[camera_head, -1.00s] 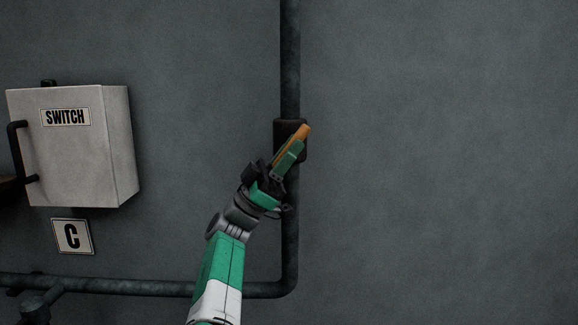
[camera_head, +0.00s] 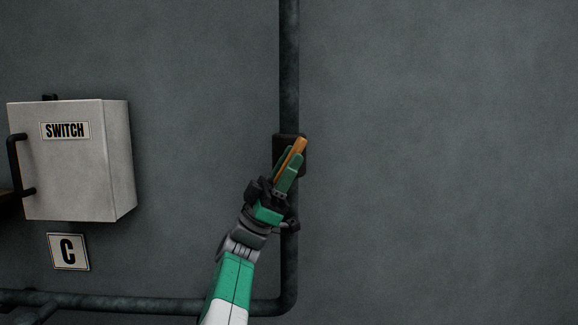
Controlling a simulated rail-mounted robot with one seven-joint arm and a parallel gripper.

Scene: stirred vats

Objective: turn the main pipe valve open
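The main pipe valve has a dark block body (camera_head: 280,143) on the vertical pipe (camera_head: 289,60). Its orange handle (camera_head: 301,146) points up and slightly to the right, close to the pipe's line. My gripper (camera_head: 290,170) is at the handle, its green fingers lying along the handle's sides. The fingers look closed around it, with the handle's upper end showing past the fingertips. The handle's lower part and much of the valve body are hidden behind the fingers.
A white switch box (camera_head: 70,180) with a dark side handle (camera_head: 14,165) is on the wall at the left. A horizontal pipe (camera_head: 130,305) runs along the bottom. The wall at the right is bare.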

